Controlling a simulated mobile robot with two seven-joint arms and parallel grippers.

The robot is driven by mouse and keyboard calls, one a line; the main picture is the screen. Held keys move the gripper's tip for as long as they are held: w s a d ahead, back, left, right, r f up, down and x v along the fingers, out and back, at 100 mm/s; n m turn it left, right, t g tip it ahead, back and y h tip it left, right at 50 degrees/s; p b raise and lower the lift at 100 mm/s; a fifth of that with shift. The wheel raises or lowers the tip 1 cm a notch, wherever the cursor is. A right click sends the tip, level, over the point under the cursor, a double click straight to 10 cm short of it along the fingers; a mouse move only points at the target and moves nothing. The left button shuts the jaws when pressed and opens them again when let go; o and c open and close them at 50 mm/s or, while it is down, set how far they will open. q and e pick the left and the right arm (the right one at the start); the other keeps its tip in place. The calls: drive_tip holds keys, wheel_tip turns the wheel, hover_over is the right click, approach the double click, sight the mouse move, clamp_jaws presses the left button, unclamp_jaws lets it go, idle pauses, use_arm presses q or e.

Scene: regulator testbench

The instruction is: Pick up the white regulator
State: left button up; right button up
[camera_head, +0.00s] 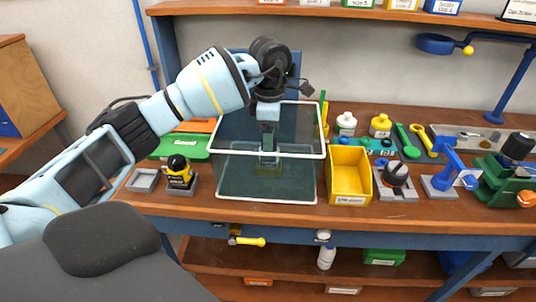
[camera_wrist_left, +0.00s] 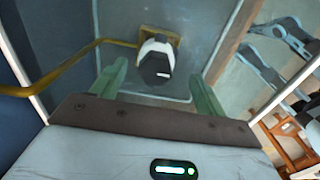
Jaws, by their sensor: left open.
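The white regulator (camera_wrist_left: 155,60) shows in the left wrist view as a white body with a black knob, beside a yellow-brown block and pipe. It is inside the glass-walled tank (camera_head: 228,178), ahead of my left gripper. My left gripper (camera_head: 268,160) points down into the tank in the head view. In the left wrist view its two green fingers (camera_wrist_left: 157,80) are spread apart, with the regulator between and beyond their tips. The fingers look empty, and I cannot tell whether they touch it. In the head view the regulator is mostly hidden by the gripper and glass.
The white tank rim (camera_head: 270,201) surrounds my gripper. A yellow bin (camera_head: 349,172) stands close on the right, and a yellow-black device (camera_head: 179,173) on the left. White (camera_head: 346,123) and yellow (camera_head: 381,125) bottles stand behind. A shelf (camera_head: 340,13) runs above.

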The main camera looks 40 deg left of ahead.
use_arm(q)
drive_tip(key=f, duration=0.4)
drive_tip(key=shift+w+a+f, duration=0.15)
drive_tip(key=shift+a, duration=0.2)
drive_tip(key=c, duration=1.4)
